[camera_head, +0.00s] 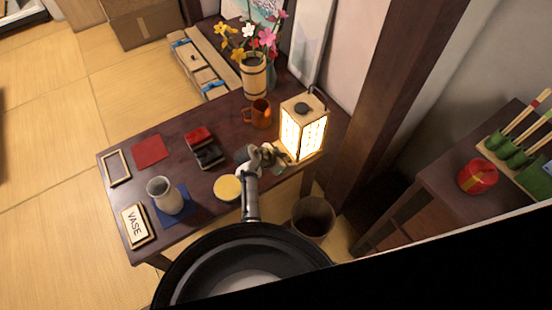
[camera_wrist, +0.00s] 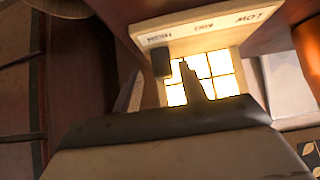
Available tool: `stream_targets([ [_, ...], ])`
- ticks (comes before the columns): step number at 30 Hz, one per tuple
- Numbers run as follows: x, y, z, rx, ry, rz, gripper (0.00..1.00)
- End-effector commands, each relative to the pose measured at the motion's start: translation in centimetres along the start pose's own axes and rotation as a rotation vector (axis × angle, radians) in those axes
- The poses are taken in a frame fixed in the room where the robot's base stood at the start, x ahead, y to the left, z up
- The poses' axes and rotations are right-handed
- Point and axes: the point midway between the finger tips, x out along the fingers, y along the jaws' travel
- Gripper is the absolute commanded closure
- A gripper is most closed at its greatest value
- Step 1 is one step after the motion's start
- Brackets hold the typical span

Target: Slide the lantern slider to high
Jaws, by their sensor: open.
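The lantern (camera_head: 303,130) is a lit box with glowing paper panes and a wooden frame, standing upright at the right end of the dark table. My gripper (camera_head: 270,157) is open at the lantern's front left, close to its base. In the wrist view the lantern's pale base (camera_wrist: 195,32) appears upside down, with LOW on the right, a middle label and HIGH on the left. A small dark block, apparently the slider knob (camera_wrist: 160,62), sits at the HIGH end. My gripper's dark body fills the lower wrist view, and I cannot tell whether a finger touches the knob.
An orange mug (camera_head: 260,114), a flower-filled wooden vase (camera_head: 254,78), red and black boxes (camera_head: 205,148), a yellow round item (camera_head: 228,188) and a grey vase (camera_head: 165,196) share the table. A bin (camera_head: 313,217) stands below the right end. A wooden post (camera_head: 395,90) rises behind.

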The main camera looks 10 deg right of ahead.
Motion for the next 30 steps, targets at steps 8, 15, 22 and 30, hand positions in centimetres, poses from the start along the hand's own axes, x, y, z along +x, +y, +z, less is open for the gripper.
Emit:
stream_targets([
  [8,-6.2,0.0,0.1,-0.001,0.001,-0.005,0.58],
  [15,-10.7,0.0,0.1,-0.001,-0.001,-0.001,0.58],
  [22,-12.3,0.1,0.1,-0.001,-0.001,0.002,0.58],
  [30,-12.4,0.1,0.1,-0.001,-0.001,0.002,0.58],
])
